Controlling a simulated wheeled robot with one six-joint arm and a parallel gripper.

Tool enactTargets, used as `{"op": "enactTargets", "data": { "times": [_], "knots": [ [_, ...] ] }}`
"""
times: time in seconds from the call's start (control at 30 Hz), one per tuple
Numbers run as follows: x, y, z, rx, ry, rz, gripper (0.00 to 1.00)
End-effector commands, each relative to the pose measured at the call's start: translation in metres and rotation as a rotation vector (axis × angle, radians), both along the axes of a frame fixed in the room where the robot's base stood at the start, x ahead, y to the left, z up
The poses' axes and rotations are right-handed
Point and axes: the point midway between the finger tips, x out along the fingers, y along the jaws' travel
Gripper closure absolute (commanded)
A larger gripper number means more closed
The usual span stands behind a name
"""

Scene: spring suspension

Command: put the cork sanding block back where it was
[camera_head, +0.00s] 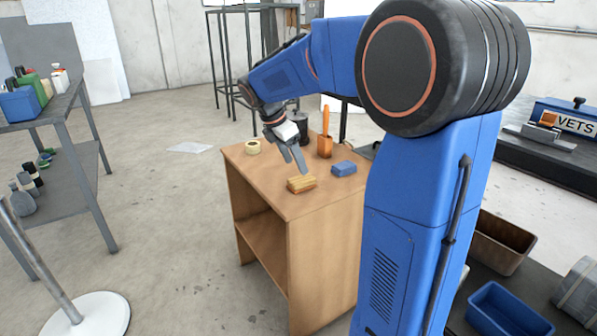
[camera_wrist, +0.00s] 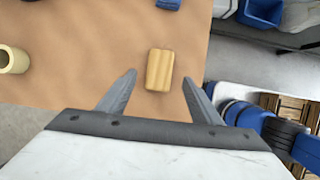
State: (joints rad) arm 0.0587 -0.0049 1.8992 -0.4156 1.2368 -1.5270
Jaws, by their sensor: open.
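The cork sanding block (camera_head: 301,185), a small tan-yellow block with a lengthwise streaked top, lies on the wooden table (camera_head: 262,168) near its front edge. In the wrist view the block (camera_wrist: 160,68) appears between and slightly beyond my fingertips, its long side running roughly along the fingers. My gripper (camera_head: 296,163) is open and empty, pointing down just above the block. In the wrist view the gripper (camera_wrist: 160,78) has one finger on each side of the block, with gaps to both. I see no clear contact.
A blue block (camera_head: 343,168) lies right of the cork block. A cream tape roll (camera_head: 252,147), an orange holder (camera_head: 325,147) and a dark cup (camera_head: 301,127) stand farther back. A grey shelf (camera_head: 62,112) stands left; a dark bench with a blue bin (camera_head: 507,310) is at right.

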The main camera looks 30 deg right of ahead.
Motion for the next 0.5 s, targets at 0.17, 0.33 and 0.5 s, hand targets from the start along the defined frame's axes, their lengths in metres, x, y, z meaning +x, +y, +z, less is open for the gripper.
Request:
{"op": "enactTargets", "data": {
  "times": [0.17,0.33,0.5],
  "knots": [
    [0.000,0.012,0.030,0.000,-0.003,0.001,0.41],
    [0.000,0.019,0.046,0.000,-0.001,0.002,0.41],
    [-0.001,0.022,0.052,0.000,0.000,0.001,0.41]
  ]
}}
